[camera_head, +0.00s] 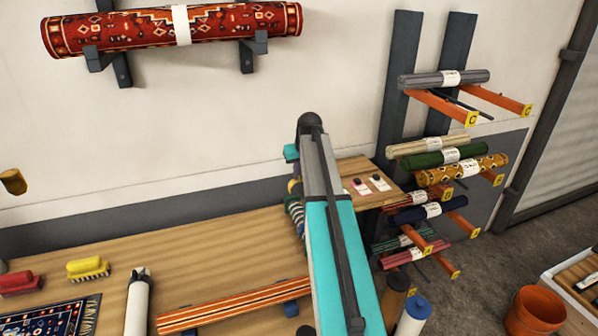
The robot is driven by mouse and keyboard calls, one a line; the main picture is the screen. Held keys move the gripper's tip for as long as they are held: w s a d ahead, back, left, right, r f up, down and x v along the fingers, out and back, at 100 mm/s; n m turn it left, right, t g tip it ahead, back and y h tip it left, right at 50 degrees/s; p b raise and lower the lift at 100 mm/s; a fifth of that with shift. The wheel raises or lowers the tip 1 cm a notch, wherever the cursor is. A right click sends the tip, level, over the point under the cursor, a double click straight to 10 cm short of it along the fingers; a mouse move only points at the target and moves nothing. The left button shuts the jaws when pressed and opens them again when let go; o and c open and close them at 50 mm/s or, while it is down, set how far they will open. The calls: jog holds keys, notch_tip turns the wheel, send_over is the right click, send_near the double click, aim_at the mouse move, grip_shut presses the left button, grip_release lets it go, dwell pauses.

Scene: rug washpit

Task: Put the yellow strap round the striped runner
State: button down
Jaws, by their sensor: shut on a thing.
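An orange, red and cream striped runner (235,306) lies rolled up near the front of the wooden table. Dark blue supports (291,308) show under it, and its right end meets the edge of my arm in the picture. I see no yellow strap around the part in view. A small yellowish patch (294,187) shows just left of my arm; I cannot tell if it is the strap. My turquoise and grey arm reaches over the table and hides its own end. My gripper and whatever it holds are hidden behind it.
A green, white and dark striped bundle (295,213) lies left of my arm. A white bottle (138,302), a yellow brush (88,268) and a red brush (21,283) stand on the table (200,260). A rack with orange arms (440,106) holds several rolls at right.

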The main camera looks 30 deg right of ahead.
jog(key=shift+f, duration=0.15)
jog(key=shift+f+b, duration=3.1)
jog(key=shift+f, duration=3.05)
jog(key=c, duration=1.8)
grip_release()
jog(key=shift+r, duration=0.15)
jog(key=b+v, duration=0.3)
jog(key=v, duration=1)
jog(key=shift+r+b, duration=0.25)
jog(key=shift+b, duration=0.05)
jog(key=shift+s, duration=0.1)
